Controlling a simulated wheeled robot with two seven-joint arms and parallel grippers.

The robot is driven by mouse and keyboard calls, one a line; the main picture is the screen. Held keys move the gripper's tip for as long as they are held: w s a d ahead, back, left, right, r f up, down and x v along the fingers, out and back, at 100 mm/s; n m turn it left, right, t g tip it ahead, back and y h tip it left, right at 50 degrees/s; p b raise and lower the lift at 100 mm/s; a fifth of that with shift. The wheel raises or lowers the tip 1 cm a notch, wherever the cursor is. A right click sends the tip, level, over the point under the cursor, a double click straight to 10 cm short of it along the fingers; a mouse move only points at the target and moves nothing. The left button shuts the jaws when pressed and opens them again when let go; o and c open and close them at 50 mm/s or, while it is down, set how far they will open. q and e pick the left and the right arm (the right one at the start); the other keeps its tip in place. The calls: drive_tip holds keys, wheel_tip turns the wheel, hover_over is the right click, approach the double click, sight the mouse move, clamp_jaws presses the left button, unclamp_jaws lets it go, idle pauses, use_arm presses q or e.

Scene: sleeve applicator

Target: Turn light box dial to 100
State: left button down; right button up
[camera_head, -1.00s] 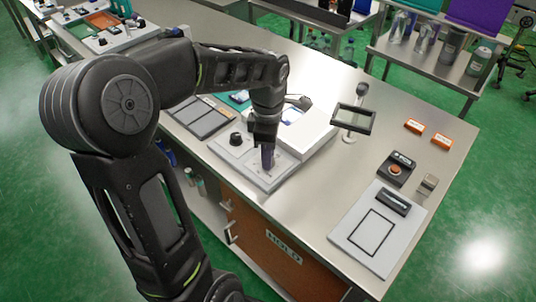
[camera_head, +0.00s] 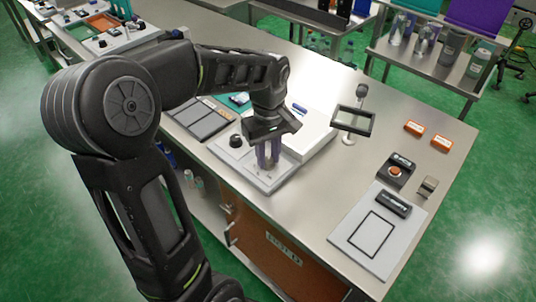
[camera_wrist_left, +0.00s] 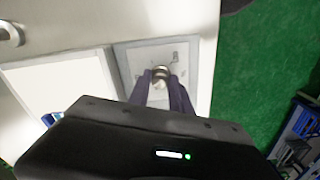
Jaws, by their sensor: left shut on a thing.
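The light box has a white lit panel (camera_head: 308,132) and a grey control plate (camera_head: 240,158) in front of it. In the left wrist view the panel (camera_wrist_left: 60,85) lies left of the plate (camera_wrist_left: 125,62). My left gripper (camera_head: 268,163) points down over the plate, its two fingers shut on a small round metallic dial, which shows between the fingertips in the left wrist view (camera_wrist_left: 160,74). The dial's marks are too small to read. A black knob (camera_head: 236,140) stands on the plate to the left of the gripper. My right gripper is not in view.
A framed magnifier (camera_head: 352,120) stands right of the light box. A black box with an orange button (camera_head: 396,170), orange blocks (camera_head: 414,128) and a white board with a black outline (camera_head: 372,240) are farther right. Grey trays (camera_head: 200,118) lie to the left.

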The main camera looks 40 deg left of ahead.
use_arm(q)
drive_tip(key=m, duration=0.4)
drive_tip(key=shift+m, duration=0.3)
drive_tip(key=m, duration=0.4)
drive_tip(key=shift+w+m+p, duration=0.1)
drive_tip(key=shift+m+p, duration=0.2)
drive_tip(key=shift+p, duration=0.05)
drive_tip(key=m, duration=0.4)
drive_tip(key=shift+m, duration=0.3)
drive_tip(key=m, duration=0.3)
drive_tip(key=shift+d+m+p, duration=0.1)
drive_tip(key=shift+m+p, duration=0.2)
drive_tip(key=shift+p, duration=0.1)
drive_tip(key=m, duration=0.3)
drive_tip(key=shift+m, duration=0.3)
drive_tip(key=m+p, duration=0.1)
drive_tip(key=m, duration=0.3)
drive_tip(key=shift+m, duration=0.3)
drive_tip(key=m, duration=0.4)
drive_tip(key=shift+r+p, duration=0.1)
drive_tip(key=shift+p, duration=0.25)
drive_tip(key=shift+m, duration=1.9)
